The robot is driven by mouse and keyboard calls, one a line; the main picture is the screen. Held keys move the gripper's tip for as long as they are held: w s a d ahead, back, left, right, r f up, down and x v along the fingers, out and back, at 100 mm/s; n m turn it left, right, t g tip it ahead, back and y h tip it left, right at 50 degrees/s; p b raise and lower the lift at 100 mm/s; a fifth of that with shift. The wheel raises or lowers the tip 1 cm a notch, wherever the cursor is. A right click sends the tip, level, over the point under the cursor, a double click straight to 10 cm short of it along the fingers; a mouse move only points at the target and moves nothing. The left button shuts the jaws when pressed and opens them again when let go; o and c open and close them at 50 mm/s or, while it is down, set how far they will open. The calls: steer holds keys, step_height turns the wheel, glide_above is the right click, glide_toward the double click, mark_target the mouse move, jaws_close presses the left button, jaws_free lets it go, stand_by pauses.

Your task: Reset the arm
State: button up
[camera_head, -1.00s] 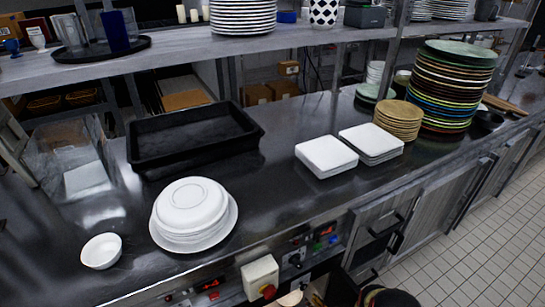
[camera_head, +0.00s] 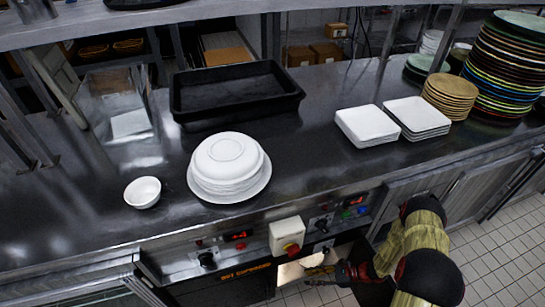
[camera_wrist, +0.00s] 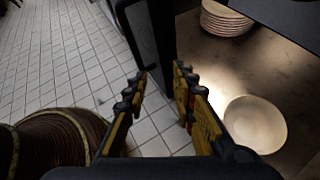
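My gripper (camera_wrist: 161,82) is open, its two yellow-and-black fingers apart with nothing between them in the wrist view. In the head view my gripper (camera_head: 322,272) is small and low, in front of a lit opening below the counter. My arm reaches down there from the lower right. In the wrist view a pale round bowl (camera_wrist: 255,124) lies on the lit shelf (camera_wrist: 206,88), right of my fingers. A stack of pale dishes (camera_wrist: 226,18) stands farther in. The fingertips appear apart from both.
A dark door panel (camera_wrist: 150,45) stands close beyond my fingers. The counter (camera_head: 300,150) above holds a stack of white dishes (camera_head: 230,165), a small bowl (camera_head: 143,192), a black tray (camera_head: 235,90) and square plates (camera_head: 367,125). The tiled floor (camera_head: 500,250) is clear at right.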

steer(key=s+d+r+n+g+h, duration=0.1)
steer(key=s+d+r+n+h, duration=0.3)
steer(key=r, duration=0.9)
steer(key=s+r+n+g+h+p, duration=0.15)
steer(key=r+n, duration=0.45)
steer(key=r, duration=0.8)
steer(key=s+d+r+n+g+h, duration=0.25)
steer(key=r+n, duration=0.35)
steer(key=r, duration=0.7)
steer(key=s+a+r+n+t+h, duration=0.1)
steer(key=s+r+t, duration=0.1)
steer(key=r, duration=0.6)
steer(key=s+a+r+n+t+h, duration=0.1)
steer(key=s+r+n+t, duration=0.1)
steer(key=r, duration=0.6)
steer(key=s+a+r+n+t+h, duration=0.2)
steer(key=s+r+t, duration=0.2)
steer(key=r, duration=0.4)
steer(key=shift+r+t+p, duration=0.35)
steer(key=shift+t+p, duration=0.1)
steer(key=shift+t, duration=0.05)
